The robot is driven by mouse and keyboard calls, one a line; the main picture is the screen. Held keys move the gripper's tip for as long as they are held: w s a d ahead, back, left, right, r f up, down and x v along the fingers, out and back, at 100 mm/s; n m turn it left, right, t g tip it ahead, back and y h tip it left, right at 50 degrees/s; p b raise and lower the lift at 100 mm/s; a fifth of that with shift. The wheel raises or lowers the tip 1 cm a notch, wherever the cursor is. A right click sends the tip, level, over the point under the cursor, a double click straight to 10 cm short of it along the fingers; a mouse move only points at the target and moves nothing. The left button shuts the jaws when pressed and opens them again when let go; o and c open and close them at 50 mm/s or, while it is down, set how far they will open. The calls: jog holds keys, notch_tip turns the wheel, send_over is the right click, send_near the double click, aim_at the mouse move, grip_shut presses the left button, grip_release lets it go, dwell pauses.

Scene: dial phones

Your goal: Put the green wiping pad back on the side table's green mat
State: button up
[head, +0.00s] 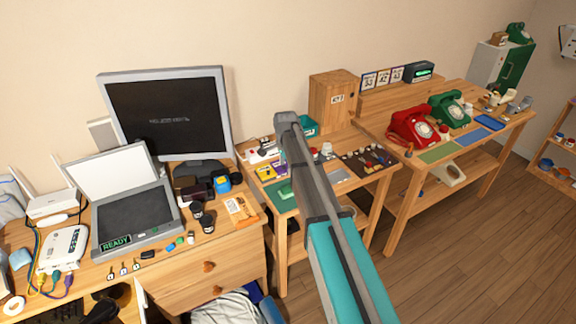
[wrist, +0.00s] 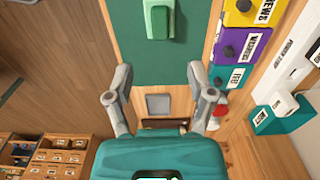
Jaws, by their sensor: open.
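The green wiping pad (wrist: 159,18), a small light-green block, lies on the darker green mat (wrist: 136,62) in the wrist view, near the top edge of the picture. In the head view the pad (head: 286,191) shows on the mat (head: 279,204) at the left part of the side table. My gripper (wrist: 160,94) is open, its two fingers spread apart with nothing between them. The pad is beyond the fingertips in the wrist view, apart from them. In the head view my arm covers part of the table, and the fingers are mostly hidden.
Yellow, purple and teal labelled boxes (wrist: 231,47) stand close to the mat's right side in the wrist view. A tray of small tools (head: 369,160) lies right of my arm. A red phone (head: 411,128) and a green phone (head: 450,108) stand on the farther table.

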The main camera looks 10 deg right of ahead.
dwell(0.7)
jog(key=s+d+n, duration=0.1)
jog(key=s+n, duration=1.3)
jog(key=s, duration=1.5)
jog(key=shift+s+d, duration=0.15)
